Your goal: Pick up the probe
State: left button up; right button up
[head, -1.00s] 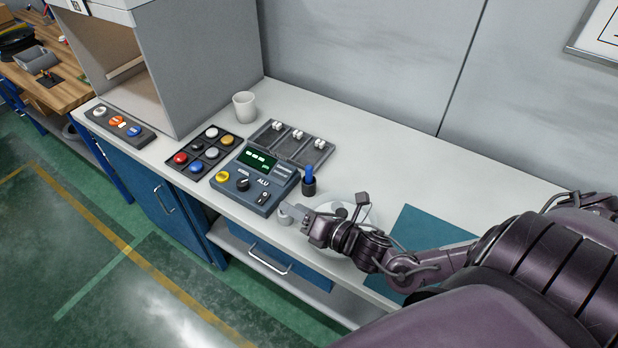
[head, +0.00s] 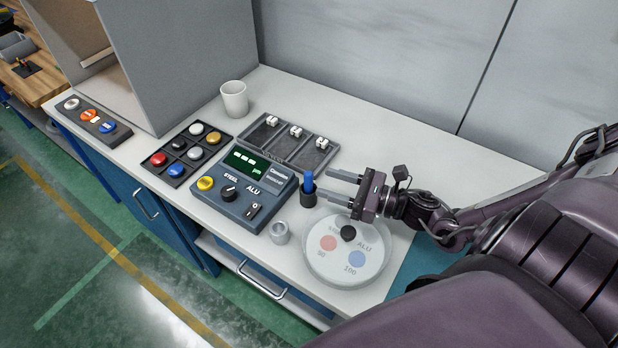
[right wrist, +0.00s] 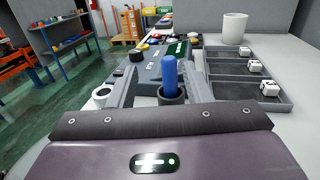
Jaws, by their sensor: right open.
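The probe (head: 308,182) is a blue rod standing upright in a small dark round holder (head: 308,199), just right of the gauge box (head: 245,185). My right gripper (head: 324,184) is open and comes from the right, level with the probe. In the right wrist view the blue probe (right wrist: 170,77) shows between the two grey fingers, near their tips. Its lower end is hidden inside the dark holder (right wrist: 172,96). I cannot tell whether a finger touches it. My left gripper is not in view.
A grey ring (head: 279,232) stands left of a round disc (head: 345,262) with red and blue spots and a black knob. A compartment tray (head: 288,143) with white blocks lies behind the gauge. A white cup (head: 234,98) and a tray of coloured buttons (head: 187,152) are further left.

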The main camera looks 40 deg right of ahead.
aim_at(308, 187)
jog(key=shift+w+d+f, duration=0.35)
jog(key=shift+w+f, duration=0.4)
jog(key=p+x, duration=0.1)
jog(key=x, duration=0.6)
jog(key=shift+w+a+r+p, duration=0.1)
jog(key=shift+w+a+p, duration=0.05)
jog(key=shift+p, duration=0.15)
jog(key=shift+c, duration=1)
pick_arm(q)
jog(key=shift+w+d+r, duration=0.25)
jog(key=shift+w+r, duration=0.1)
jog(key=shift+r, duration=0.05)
pick_arm(e)
grip_shut()
jog(key=shift+r, duration=0.1)
